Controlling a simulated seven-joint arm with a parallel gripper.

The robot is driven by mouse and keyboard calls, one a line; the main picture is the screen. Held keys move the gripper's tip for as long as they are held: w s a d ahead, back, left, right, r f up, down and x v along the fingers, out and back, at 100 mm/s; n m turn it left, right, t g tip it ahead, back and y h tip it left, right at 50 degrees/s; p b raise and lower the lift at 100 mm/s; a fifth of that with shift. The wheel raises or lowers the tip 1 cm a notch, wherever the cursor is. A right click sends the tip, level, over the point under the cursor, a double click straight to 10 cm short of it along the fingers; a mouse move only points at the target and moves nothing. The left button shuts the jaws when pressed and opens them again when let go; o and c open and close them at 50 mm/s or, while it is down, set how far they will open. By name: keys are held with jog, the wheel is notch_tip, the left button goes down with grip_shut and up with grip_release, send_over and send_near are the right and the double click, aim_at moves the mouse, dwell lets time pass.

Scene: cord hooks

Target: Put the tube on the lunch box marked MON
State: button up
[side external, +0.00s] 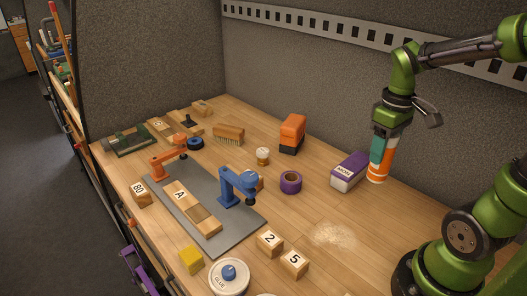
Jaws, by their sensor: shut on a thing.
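The tube (381,158), banded in teal, orange and white, hangs nearly upright below my gripper (391,122). My gripper is shut on its upper part; the fingertips are hard to make out. The lunch box (349,171) is purple with a white lower part and a label reading MON. It stands on the table just left of the tube. The tube's lower end overlaps the box's right end in this view. I cannot tell whether they touch or how high the tube's bottom is above the table.
A purple tape roll (290,182), an orange-and-black object (292,133) and a small round-topped item (262,156) stand left of the box. Numbered blocks (270,243) lie in front. A grey wall rises behind.

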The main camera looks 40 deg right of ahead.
jog(key=shift+w+d+f+n, duration=0.45)
jog(key=shift+w+d+f, duration=0.55)
jog(key=shift+w+d, duration=0.6)
jog(key=shift+w+d+f+n, duration=0.4)
jog(key=shift+w+d+f, duration=0.7)
jog(key=shift+w, duration=0.85)
jog(key=shift+w+d+f+n, duration=0.45)
jog(key=shift+w+d+f, duration=0.4)
jog(key=shift+w+d, duration=0.8)
jog(key=shift+w+a+f, duration=0.1)
jog(key=o, duration=1.2)
